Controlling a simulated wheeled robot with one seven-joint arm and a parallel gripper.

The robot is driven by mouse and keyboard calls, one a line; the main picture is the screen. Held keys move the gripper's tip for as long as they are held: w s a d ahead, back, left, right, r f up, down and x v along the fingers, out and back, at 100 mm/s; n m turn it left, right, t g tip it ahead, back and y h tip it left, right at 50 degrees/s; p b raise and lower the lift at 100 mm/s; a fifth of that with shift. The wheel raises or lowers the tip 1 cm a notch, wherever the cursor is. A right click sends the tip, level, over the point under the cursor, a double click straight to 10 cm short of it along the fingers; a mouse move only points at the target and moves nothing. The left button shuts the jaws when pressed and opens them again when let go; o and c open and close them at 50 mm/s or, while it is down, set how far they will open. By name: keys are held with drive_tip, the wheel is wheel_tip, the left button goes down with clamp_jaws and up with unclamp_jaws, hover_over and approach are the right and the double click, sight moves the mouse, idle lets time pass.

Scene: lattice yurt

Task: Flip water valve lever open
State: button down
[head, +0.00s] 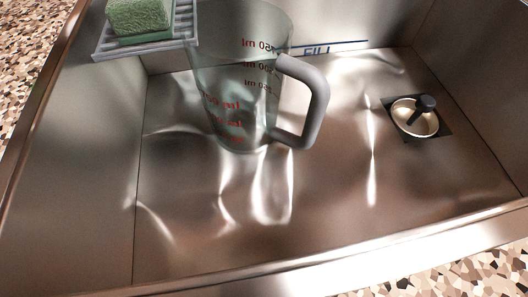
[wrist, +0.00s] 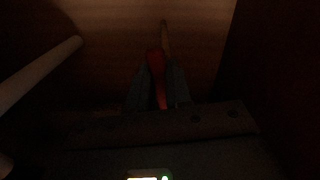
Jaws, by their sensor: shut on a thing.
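The wrist view is dark. A red lever (wrist: 155,62) shows between the two fingers of my gripper (wrist: 159,78), which is shut on it. The lever runs roughly upright in the picture, and its far end points toward a thin brownish pipe (wrist: 164,35). The valve body is too dark to make out, so I cannot tell the valve's setting. My gripper and the lever are not in the head view.
In the wrist view a pale pipe (wrist: 40,75) slants at the left, with dark walls around. The head view shows a steel sink (head: 170,230) holding a clear measuring jug (head: 235,85) and a drain (head: 415,118). A green sponge (head: 140,20) lies on a grey rack (head: 118,47).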

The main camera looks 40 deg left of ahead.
drive_tip(key=shift+s+a+m, duration=0.25)
drive_tip(key=shift+s+m, duration=0.1)
drive_tip(key=shift+m, duration=0.65)
drive_tip(key=c, duration=1)
unclamp_jaws()
drive_tip(key=shift+c, duration=0.2)
drive_tip(key=shift+s, duration=0.1)
drive_tip(key=p+v, duration=0.1)
drive_tip(key=v, duration=0.6)
drive_tip(key=shift+s+d+p, duration=0.2)
drive_tip(key=shift+d+p, duration=0.05)
drive_tip(key=shift+p, duration=0.15)
drive_tip(key=shift+d, duration=0.1)
